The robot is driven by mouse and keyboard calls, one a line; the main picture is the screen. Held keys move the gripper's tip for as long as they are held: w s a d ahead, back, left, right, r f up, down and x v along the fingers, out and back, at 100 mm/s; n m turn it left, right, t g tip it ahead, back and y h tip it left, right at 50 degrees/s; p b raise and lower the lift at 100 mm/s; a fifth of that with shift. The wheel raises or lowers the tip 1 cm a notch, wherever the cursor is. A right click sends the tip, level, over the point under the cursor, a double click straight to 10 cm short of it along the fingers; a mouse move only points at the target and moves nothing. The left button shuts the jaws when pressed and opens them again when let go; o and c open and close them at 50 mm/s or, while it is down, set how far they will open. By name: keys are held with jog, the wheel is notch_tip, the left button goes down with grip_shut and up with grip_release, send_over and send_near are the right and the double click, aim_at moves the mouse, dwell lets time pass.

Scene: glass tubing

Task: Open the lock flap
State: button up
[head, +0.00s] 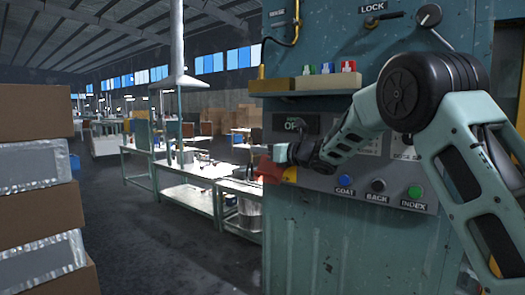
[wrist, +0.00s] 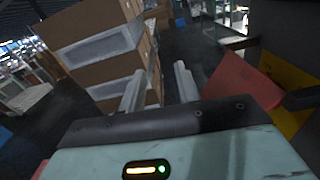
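My gripper (wrist: 160,80) is open in the wrist view, its two pale fingers apart with nothing between them. In the head view the gripper (head: 280,153) is at the left edge of the teal machine. A red plate (wrist: 238,80) lies just right of the fingers in the wrist view, apart from them, with a yellow panel (wrist: 291,90) behind it. The red plate (head: 268,170) also shows below the gripper in the head view. No flap is marked by name; I cannot tell whether the red plate is it.
A round knob with a lever (head: 429,15) is right of the LOCK label. A ledge (head: 310,83) carries small coloured items. Blue, black and green buttons (head: 378,186) sit below my arm. Stacked cardboard boxes (head: 40,165) stand at left. The floor (head: 150,240) between is clear.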

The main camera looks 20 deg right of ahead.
jog(key=b+v, duration=0.6)
jog(key=v, duration=1.1)
jog(key=shift+s, duration=0.1)
